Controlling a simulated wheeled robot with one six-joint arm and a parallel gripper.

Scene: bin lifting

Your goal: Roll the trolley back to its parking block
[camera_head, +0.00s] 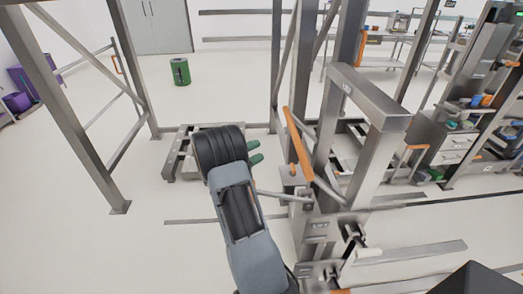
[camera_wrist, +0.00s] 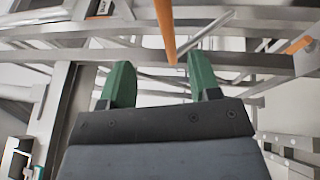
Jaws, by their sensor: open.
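My gripper (camera_head: 255,152) has two green fingers, spread apart with nothing between them in the head view. It points right, toward a slanted orange bar (camera_head: 298,142) on a steel lift frame (camera_head: 385,118), with a gap between. In the wrist view my gripper (camera_wrist: 161,80) is open, and the orange bar (camera_wrist: 165,30) hangs beyond and between the fingertips. A low steel frame (camera_head: 171,166) stands on the floor behind my wrist, which partly hides it. It may be the trolley, but I cannot tell. I cannot make out a parking block.
Tall steel posts (camera_head: 127,140) stand at left and centre. A green bin (camera_head: 181,72) is on the floor at the back. Shelving with small items (camera_head: 470,115) and drawers stand at right. Low floor rails (camera_head: 410,252) run at the lower right.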

